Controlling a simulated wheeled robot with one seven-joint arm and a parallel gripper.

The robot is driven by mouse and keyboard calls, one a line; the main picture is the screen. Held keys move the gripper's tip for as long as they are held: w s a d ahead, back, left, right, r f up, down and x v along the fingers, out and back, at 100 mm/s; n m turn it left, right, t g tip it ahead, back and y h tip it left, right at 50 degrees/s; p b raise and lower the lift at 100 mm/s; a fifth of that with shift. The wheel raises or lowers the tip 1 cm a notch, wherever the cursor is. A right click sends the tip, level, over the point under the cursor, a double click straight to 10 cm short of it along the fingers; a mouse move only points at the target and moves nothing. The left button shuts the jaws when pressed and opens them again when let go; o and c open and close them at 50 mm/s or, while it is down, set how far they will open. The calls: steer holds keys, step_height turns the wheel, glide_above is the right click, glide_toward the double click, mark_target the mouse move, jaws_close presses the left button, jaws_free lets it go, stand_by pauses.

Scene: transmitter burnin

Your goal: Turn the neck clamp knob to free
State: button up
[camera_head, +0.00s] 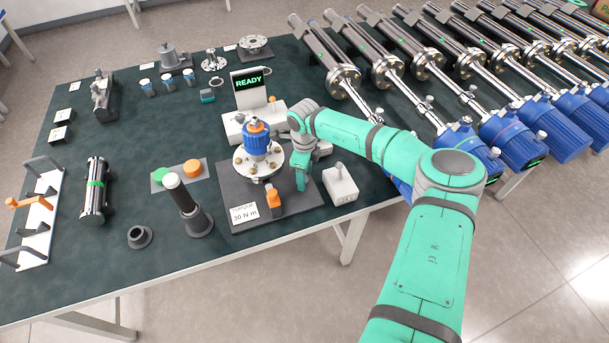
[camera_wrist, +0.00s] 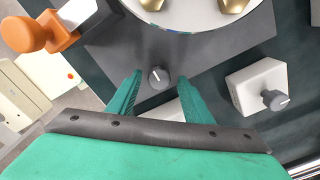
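A small dark grey knob (camera_wrist: 158,76) with a pale pointer mark stands on the dark fixture plate (camera_wrist: 215,50). It lies between the fingertips of my gripper (camera_wrist: 159,80) in the wrist view, with a gap visible on both sides. My gripper is open and points down over the plate; it also shows in the head view (camera_head: 301,181), where it hides that knob. A blue-topped unit on a bolted round flange (camera_head: 258,160) stands on the same plate, to the left of my gripper. No label on the knob is readable.
A white box (camera_wrist: 245,87) with a similar knob (camera_wrist: 275,100) stands to the right, off the plate. An orange-handled part (camera_head: 273,203) is on the plate near a torque label (camera_head: 244,213). A display (camera_head: 249,81) reads READY. Long metal tubes fill the right side.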

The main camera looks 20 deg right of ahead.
step_height(320, 180, up, 11)
stand_by(0.6)
steer(key=shift+f, duration=0.1)
stand_by(0.4)
